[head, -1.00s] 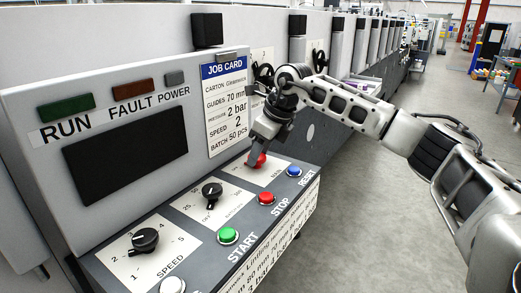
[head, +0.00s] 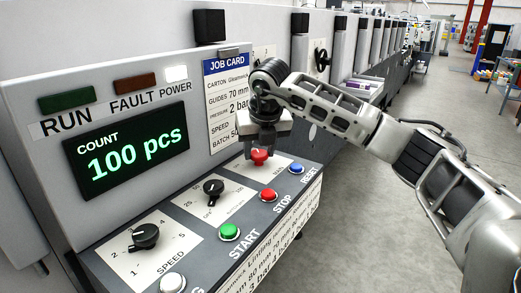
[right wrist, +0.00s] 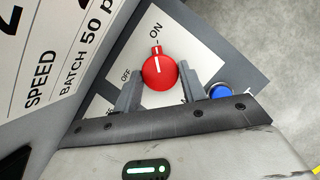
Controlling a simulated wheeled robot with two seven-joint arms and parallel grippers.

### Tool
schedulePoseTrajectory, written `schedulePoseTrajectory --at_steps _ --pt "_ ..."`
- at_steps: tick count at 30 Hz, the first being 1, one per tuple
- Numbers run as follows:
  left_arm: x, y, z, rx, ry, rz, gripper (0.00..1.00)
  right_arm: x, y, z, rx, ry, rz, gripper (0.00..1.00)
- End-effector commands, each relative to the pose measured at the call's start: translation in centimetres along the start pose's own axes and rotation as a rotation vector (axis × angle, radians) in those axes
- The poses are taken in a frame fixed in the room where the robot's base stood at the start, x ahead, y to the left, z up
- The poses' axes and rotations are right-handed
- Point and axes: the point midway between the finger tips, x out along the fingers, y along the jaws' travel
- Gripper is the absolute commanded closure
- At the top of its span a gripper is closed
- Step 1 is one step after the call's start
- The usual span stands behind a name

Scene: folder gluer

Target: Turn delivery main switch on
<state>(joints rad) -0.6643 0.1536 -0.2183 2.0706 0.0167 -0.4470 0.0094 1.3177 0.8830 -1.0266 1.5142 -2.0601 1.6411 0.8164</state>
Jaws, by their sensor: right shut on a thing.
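The delivery main switch is a red round knob (head: 260,157) at the far end of the sloped control panel. In the right wrist view the red knob (right wrist: 159,73) has its white pointer line at the ON mark, with OFF to its left. My right gripper (head: 262,149) is over the knob from above, its two fingers shut on it. In the right wrist view the fingers of the right gripper (right wrist: 158,90) stand on either side of the knob. The left gripper is in neither view.
The display (head: 126,151) reads COUNT 100 pcs, and the POWER lamp (head: 176,74) is lit white. Blue RESET (head: 296,168), red STOP (head: 268,195) and green START (head: 229,231) buttons sit close by. A job card (head: 226,104) hangs behind the gripper. Open floor lies to the right.

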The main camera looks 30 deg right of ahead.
Motion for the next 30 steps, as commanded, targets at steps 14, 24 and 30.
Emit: schedulePoseTrajectory --at_steps 14,24,30 --pt "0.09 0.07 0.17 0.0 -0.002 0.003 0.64 -0.12 0.08 0.1 0.083 -0.002 -0.032 0.82" --pt "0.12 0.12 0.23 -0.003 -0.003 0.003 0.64 -0.11 0.06 0.1 0.083 -0.002 -0.032 0.42" --pt "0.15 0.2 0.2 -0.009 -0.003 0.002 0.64 -0.06 0.06 0.06 0.081 -0.001 -0.032 0.38"
